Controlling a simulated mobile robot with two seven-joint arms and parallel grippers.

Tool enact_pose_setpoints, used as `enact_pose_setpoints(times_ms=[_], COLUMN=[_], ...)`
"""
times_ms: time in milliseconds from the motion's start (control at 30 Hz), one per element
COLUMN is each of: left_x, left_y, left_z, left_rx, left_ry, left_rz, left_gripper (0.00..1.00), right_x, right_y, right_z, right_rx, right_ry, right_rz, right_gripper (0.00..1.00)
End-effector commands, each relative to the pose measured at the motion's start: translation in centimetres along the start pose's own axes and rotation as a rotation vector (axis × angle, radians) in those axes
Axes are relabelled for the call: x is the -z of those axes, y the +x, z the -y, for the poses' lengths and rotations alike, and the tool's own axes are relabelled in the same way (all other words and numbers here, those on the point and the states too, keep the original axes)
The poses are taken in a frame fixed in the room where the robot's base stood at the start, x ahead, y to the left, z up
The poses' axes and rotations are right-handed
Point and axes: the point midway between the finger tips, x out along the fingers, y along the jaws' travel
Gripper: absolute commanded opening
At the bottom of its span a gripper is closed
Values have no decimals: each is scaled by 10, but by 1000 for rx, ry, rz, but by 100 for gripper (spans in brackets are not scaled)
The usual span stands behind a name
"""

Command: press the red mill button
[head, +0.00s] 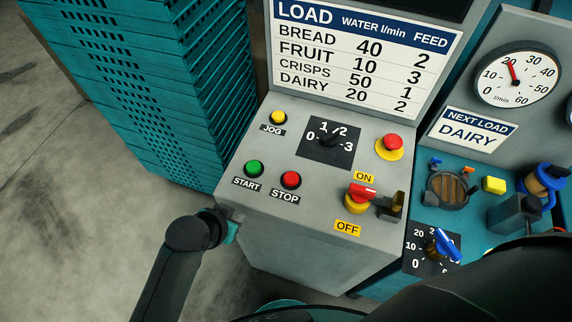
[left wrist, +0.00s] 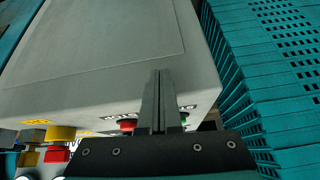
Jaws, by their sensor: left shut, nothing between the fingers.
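A red STOP button (head: 290,180) sits on the sloped grey panel (head: 225,200), right of the green START button (head: 254,168). A red mushroom button (head: 392,142) on a yellow base stands further right. My left gripper (head: 231,231) is at the panel's front left corner, below and left of the STOP button. The left wrist view shows its fingers (left wrist: 161,78) shut and empty. There the red button (left wrist: 127,124) shows just left of the fingers, and the green button (left wrist: 184,117) is partly hidden to their right. My right gripper is not in view.
A yellow JOG button (head: 278,118), a rotary selector (head: 329,138) and a red-and-yellow ON/OFF switch (head: 360,197) share the panel. Stacked teal crates (head: 140,80) stand close on the left. Open floor (head: 60,220) lies at the lower left.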

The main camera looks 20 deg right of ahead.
Motion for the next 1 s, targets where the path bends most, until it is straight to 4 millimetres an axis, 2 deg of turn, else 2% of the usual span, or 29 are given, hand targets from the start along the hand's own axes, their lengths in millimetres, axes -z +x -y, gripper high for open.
enact_pose_setpoints(times_ms=[33, 100, 200, 300, 400, 500, 633, 1000], left_x=[29, 64, 117, 150, 171, 183, 189, 191], left_y=[-24, -44, -56, -58, -62, -63, -64, -63], left_z=[-4, -13, -32, -47, -57, -62, -64, -65], left_rx=[-12, -36, -78, -104, -119, -125, -129, -131], left_ry=[47, 140, 365, 572, 746, 879, 982, 1022], left_rz=[-37, -90, -187, -256, -301, -328, -342, -347], left_gripper=[0, 0, 0, 0, 0, 0, 0, 0], right_x=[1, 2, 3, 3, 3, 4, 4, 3], right_y=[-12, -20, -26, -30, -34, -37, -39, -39], right_z=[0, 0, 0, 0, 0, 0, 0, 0], right_rx=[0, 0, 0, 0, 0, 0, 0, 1], right_ry=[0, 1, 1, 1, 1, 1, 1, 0], right_rz=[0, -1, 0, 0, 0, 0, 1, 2], right_gripper=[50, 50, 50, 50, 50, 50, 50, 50])
